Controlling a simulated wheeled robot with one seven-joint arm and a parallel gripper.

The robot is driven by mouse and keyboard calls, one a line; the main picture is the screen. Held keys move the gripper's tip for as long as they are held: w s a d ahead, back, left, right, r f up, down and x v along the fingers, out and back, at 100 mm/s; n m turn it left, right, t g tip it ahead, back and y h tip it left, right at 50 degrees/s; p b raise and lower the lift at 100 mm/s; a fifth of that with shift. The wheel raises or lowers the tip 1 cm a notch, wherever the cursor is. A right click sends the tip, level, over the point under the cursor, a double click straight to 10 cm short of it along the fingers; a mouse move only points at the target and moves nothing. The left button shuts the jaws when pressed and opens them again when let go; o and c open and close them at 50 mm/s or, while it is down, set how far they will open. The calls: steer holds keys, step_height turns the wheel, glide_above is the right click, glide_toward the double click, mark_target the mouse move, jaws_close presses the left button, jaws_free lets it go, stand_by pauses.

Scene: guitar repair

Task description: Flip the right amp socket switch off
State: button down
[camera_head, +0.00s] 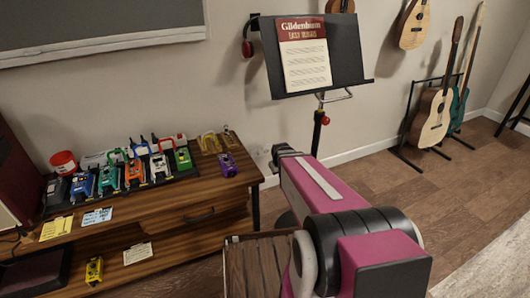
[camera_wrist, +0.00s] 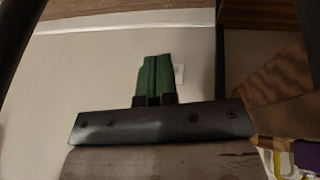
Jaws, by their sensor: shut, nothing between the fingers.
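My gripper (camera_wrist: 154,62) shows in the wrist view with its green fingers pressed together and nothing held. Just behind and right of the fingertips, a small pale plate (camera_wrist: 179,74) shows on the light wall. It may be part of a wall socket, but the fingers cover some of it and no switch can be made out. Whether the fingers touch it, I cannot tell. In the head view my magenta arm reaches toward the wall beside the table's right end, and the gripper itself cannot be made out there. No amp socket switch is clearly visible.
A wooden table (camera_head: 185,215) with several effect pedals, including a purple one (camera_head: 228,164), stands left of my arm. A music stand (camera_head: 318,118) with a songbook (camera_head: 304,55) rises behind the arm. Guitars (camera_head: 437,115) stand at right; floor before them is clear.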

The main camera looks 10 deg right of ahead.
mark_target(264, 148)
steer(key=w+d+f+n+t+y, duration=0.1)
steer(key=w+f+n+t+y, duration=0.2)
steer(key=w+f+n+t, duration=0.4)
steer(key=w+d+f+n+t+y, duration=0.1)
steer(key=w+f+n+t+y, duration=0.2)
steer(key=w+f+n+t, duration=0.4)
steer(key=w+f+n, duration=0.2)
steer(key=w+n, duration=0.1)
steer(key=w, duration=0.6)
steer(key=shift+d+f+n, duration=0.15)
steer(key=shift+d+n, duration=0.15)
steer(key=shift+n, duration=0.1)
steer(key=x, duration=1.3)
steer(key=shift+w+r, duration=0.25)
steer(key=shift+w, duration=0.1)
steer(key=shift+w+a, duration=0.15)
steer(key=shift+w, duration=0.05)
